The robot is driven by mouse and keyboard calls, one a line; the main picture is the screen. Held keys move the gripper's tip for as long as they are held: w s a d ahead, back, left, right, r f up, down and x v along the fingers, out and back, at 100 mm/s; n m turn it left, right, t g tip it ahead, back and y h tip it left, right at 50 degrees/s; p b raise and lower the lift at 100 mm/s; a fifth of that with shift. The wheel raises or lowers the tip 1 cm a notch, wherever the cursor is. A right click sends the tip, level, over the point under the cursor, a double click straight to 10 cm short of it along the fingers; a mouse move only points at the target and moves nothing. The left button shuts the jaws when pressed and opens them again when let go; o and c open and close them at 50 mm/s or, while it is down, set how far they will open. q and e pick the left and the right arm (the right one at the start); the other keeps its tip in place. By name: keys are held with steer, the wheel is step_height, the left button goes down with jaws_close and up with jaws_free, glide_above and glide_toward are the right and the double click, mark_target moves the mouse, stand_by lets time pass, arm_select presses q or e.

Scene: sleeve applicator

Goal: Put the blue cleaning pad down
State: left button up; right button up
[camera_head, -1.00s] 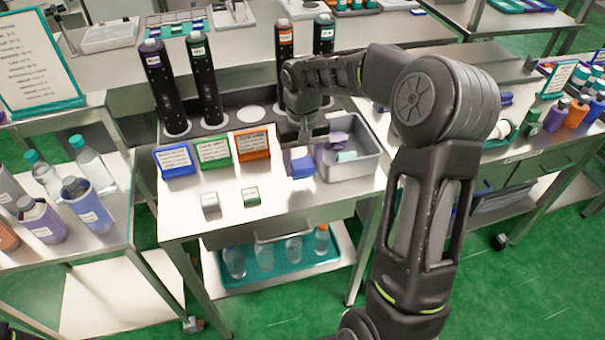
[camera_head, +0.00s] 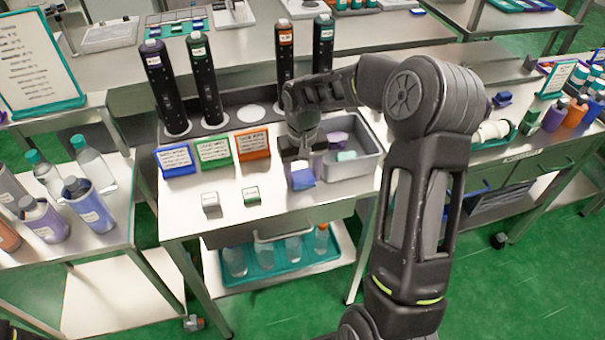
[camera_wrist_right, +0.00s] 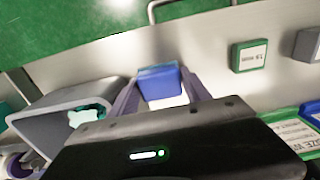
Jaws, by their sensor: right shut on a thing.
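The blue cleaning pad (camera_head: 303,180) is at the front of the table, just left of the grey bin. My right gripper (camera_head: 302,167) points down and is shut on it. In the right wrist view the pad (camera_wrist_right: 158,83) sits between the two fingertips, with its blue face and a teal edge showing. I cannot tell whether the pad touches the tabletop. My left gripper is not in view.
The grey bin (camera_head: 368,166) beside the pad holds purple and teal pieces. Blue, green and orange (camera_head: 253,143) sign stands are behind. Bare tabletop lies between.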

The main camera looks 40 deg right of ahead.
mark_target(303, 175)
steer(key=o, duration=0.9)
steer(key=shift+f, duration=0.1)
steer(key=shift+o, duration=0.2)
step_height(303, 175, up, 12)
steer(key=b, duration=0.1)
stand_by(0.4)
